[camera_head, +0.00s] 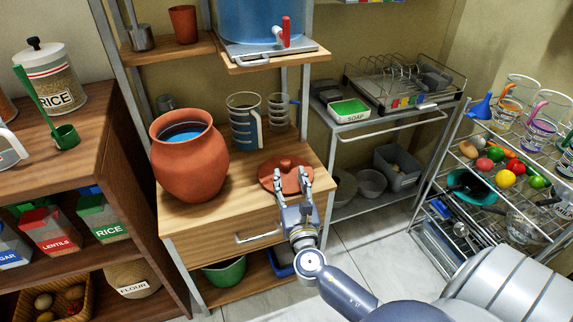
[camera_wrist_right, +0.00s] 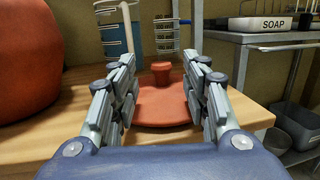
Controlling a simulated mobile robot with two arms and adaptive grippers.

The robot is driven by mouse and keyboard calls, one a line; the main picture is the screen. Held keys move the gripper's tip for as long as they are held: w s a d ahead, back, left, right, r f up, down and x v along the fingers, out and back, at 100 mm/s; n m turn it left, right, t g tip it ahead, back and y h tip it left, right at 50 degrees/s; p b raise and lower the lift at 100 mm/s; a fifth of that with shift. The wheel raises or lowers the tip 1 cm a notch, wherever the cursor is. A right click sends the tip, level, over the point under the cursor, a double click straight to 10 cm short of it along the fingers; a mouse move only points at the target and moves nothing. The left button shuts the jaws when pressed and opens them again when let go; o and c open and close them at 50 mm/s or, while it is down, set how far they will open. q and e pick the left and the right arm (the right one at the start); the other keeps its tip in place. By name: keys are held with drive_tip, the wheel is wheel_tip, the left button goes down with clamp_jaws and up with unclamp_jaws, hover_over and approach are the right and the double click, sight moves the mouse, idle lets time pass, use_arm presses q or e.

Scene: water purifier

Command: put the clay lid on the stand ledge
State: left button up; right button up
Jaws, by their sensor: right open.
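The clay lid (camera_head: 284,165) is a flat reddish disc with a small knob, lying on the wooden stand ledge (camera_head: 225,208) to the right of the clay pot (camera_head: 190,158). The pot is uncovered, with blue water inside. My right gripper (camera_head: 292,182) is at the lid's near side. In the right wrist view the open fingers (camera_wrist_right: 160,95) are on either side of the lid (camera_wrist_right: 162,104), with its knob between and beyond the fingertips. I cannot tell whether the fingers touch the lid. My left gripper is not in view.
A large clear jug (camera_head: 244,120) and a smaller one (camera_head: 279,112) stand behind the lid. A blue water tank with a red tap (camera_head: 283,32) is on the shelf above. A metal rack with a soap box (camera_head: 349,110) is at the right.

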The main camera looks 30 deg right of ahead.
drive_tip(key=v, duration=0.3)
drive_tip(key=shift+s+a, duration=0.1)
drive_tip(key=shift+s, duration=0.15)
drive_tip(key=shift+s+m, duration=0.25)
drive_tip(key=shift+m, duration=0.05)
drive_tip(key=s+d+f+m+g, duration=0.2)
drive_tip(key=s+f+m+g, duration=0.7)
drive_tip(key=m, duration=0.9)
drive_tip(key=s+a+f+m+g+y, duration=0.3)
drive_tip(key=s+a+m+g+y, duration=0.2)
drive_tip(key=s+a, duration=0.9)
drive_tip(key=m+y, duration=0.3)
drive_tip(key=m, duration=0.2)
drive_tip(key=shift+a+m, duration=0.3)
